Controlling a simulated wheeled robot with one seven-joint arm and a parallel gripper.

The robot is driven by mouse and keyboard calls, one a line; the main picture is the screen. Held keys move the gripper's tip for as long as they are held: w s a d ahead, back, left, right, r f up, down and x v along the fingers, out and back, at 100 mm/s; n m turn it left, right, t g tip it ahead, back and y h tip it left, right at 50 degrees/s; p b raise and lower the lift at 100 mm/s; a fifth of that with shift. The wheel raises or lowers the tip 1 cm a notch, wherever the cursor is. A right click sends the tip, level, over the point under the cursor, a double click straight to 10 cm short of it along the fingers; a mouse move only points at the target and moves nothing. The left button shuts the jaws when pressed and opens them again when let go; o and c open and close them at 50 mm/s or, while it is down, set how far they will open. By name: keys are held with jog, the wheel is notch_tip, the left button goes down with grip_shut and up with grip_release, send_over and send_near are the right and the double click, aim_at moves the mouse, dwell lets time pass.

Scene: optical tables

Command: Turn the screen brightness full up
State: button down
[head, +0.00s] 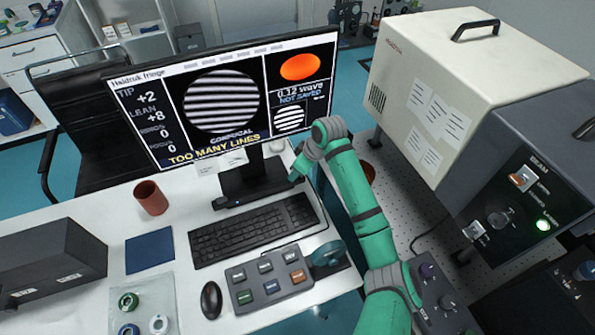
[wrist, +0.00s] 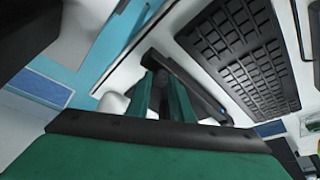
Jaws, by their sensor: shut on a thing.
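The screen (head: 218,92) is lit and shows striped fringe pictures, an orange oval and the yellow words "TOO MANY LINES". Its black stand foot (head: 250,184) rests on the white desk behind the keyboard. My gripper (head: 294,177) reaches down beside the right end of this foot. In the wrist view its two green fingers (wrist: 163,85) are close together at a dark part by the foot. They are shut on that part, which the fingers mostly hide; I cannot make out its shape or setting.
The black keyboard (head: 250,230) lies in front of the foot. A button box (head: 268,280), mouse (head: 211,299) and brown cup (head: 151,197) share the desk. A cream cabinet (head: 455,75) and dark BEAM unit (head: 520,175) stand right of my arm.

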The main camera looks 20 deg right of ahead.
jog(key=m, duration=0.1)
jog(key=m+h, duration=0.1)
jog(key=m, duration=0.3)
jog(key=shift+a+t+h, duration=0.25)
jog(key=shift+t+h, duration=0.15)
jog(key=shift+m+h, duration=0.6)
jog(key=shift+m, duration=1)
jog(key=shift+r, duration=0.1)
jog(key=c, duration=1.6)
grip_release()
jog(key=shift+o, duration=0.2)
